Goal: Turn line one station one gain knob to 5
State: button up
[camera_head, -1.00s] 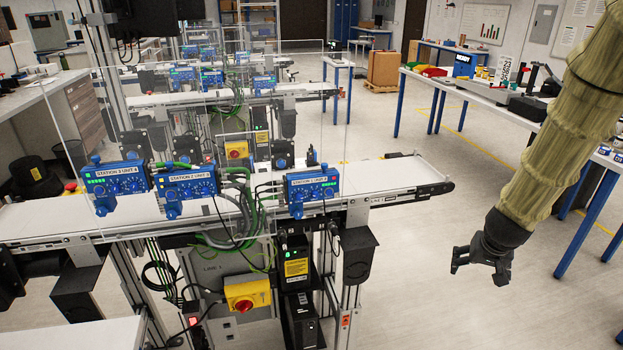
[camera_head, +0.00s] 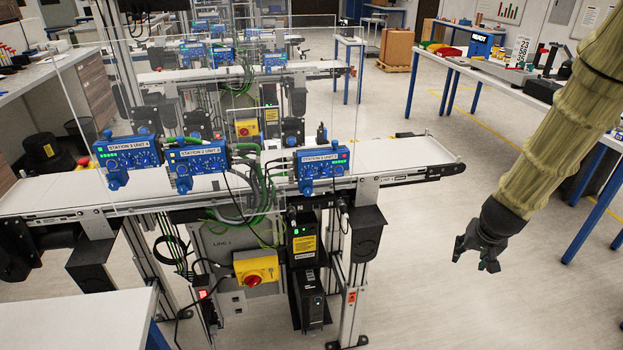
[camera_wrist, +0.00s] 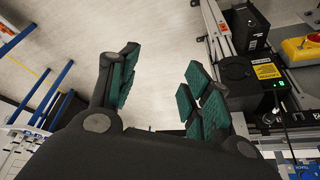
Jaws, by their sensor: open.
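The station 1 unit (camera_head: 323,167) is a blue box with small dials at the right of a row of blue units on the nearest conveyor. Its knobs are too small in the head view to read a setting. A blue knob sticks out below its front left. My gripper (camera_head: 475,262) is to the right of the conveyor, in free air, pointing down and apart from the unit. In the wrist view my gripper (camera_wrist: 157,92) shows its two green-padded fingers spread, with only floor between them. A blue unit corner (camera_wrist: 303,168) shows at the lower right there.
The station 2 unit (camera_head: 198,160) and station 3 unit (camera_head: 127,153) stand to the left on the same conveyor (camera_head: 410,152). A clear panel (camera_head: 85,85) rises by them. A yellow box with a red switch (camera_head: 256,268) hangs below. Open floor lies right of the conveyor.

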jog(key=w+a+f+y+b, duration=0.1)
jog(key=a+f, duration=0.4)
jog(key=a, duration=0.3)
jog(key=a+f+y+b, duration=0.1)
jog(key=a+f+y, duration=0.1)
jog(key=a+f, duration=0.5)
jog(key=w+a+m+t+y+b, duration=0.2)
jog(key=a+m+t+y, duration=0.1)
jog(key=a, duration=1.6)
jog(key=m+t+y+b, duration=0.1)
jog(key=m+t+b, duration=0.2)
jog(key=m+t, duration=0.9)
send_near(310, 175)
jog(key=w+p, duration=0.1)
jog(key=w, duration=0.1)
jog(key=w+a+r+m+g+p, duration=0.1)
jog(key=w, duration=0.2)
jog(key=w+a+g+p, duration=0.1)
jog(key=w, duration=0.1)
jog(key=shift+w+r+m, duration=0.25)
jog(key=shift+w+m, duration=0.05)
jog(key=shift+m, duration=0.1)
jog(key=shift+c, duration=0.2)
grip_shut()
